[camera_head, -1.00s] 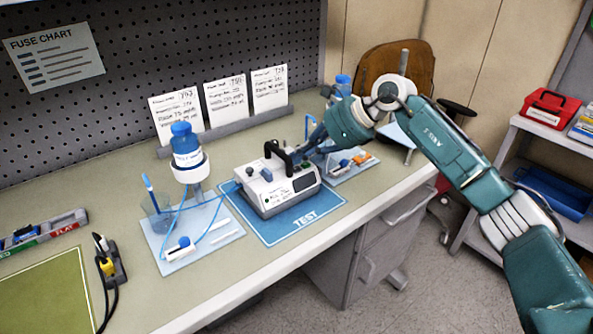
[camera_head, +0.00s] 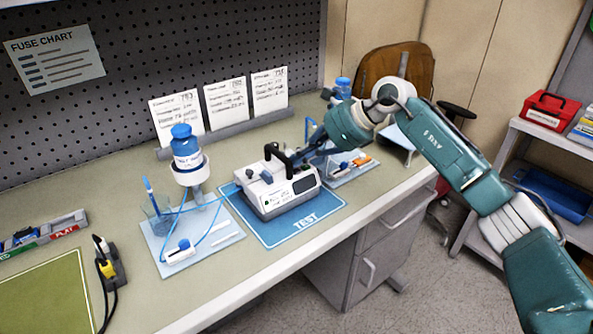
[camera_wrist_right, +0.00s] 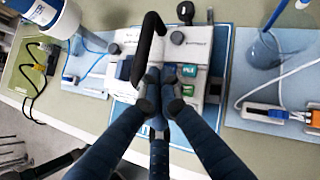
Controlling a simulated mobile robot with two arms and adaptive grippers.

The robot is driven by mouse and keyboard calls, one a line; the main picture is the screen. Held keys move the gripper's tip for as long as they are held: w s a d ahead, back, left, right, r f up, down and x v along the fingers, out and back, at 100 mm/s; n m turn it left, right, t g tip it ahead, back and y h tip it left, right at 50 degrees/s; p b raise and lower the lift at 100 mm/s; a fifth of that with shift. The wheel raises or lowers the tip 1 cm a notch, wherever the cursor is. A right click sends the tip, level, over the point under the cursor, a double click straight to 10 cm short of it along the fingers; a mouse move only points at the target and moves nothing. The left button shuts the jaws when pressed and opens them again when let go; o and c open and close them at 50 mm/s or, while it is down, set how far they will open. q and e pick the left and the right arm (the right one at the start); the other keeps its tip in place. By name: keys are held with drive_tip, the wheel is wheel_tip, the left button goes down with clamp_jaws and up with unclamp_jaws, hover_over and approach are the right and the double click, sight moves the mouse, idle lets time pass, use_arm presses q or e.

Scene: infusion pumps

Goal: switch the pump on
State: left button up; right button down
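The pump (camera_head: 272,200) is a white and grey box with a black carrying handle on top. It stands on the blue TEST mat (camera_head: 327,212). In the right wrist view the pump's grey panel (camera_wrist_right: 197,50) shows dark knobs and a small green label (camera_wrist_right: 190,71). My right gripper (camera_head: 302,156) reaches in from the right over the pump's right rear side. In the wrist view its dark blue fingers (camera_wrist_right: 161,80) are together, with nothing seen between them, over the pump just beside the black handle (camera_wrist_right: 150,40). They hide part of the panel; contact cannot be told. My left gripper is not in view.
A stand with a blue-capped bottle (camera_head: 187,147) is left of the pump, tubing running to it. Another tray (camera_head: 345,175) stands at the right behind my gripper. White cards (camera_head: 227,103) stand behind. A yellow plug (camera_head: 106,267) is at left. The front bench strip is clear.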

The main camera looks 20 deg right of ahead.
drive_tip(key=shift+f+b, duration=0.3)
drive_tip(key=shift+f, duration=0.15)
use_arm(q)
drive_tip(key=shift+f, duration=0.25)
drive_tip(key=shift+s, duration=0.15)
use_arm(e)
drive_tip(key=shift+f, duration=0.15)
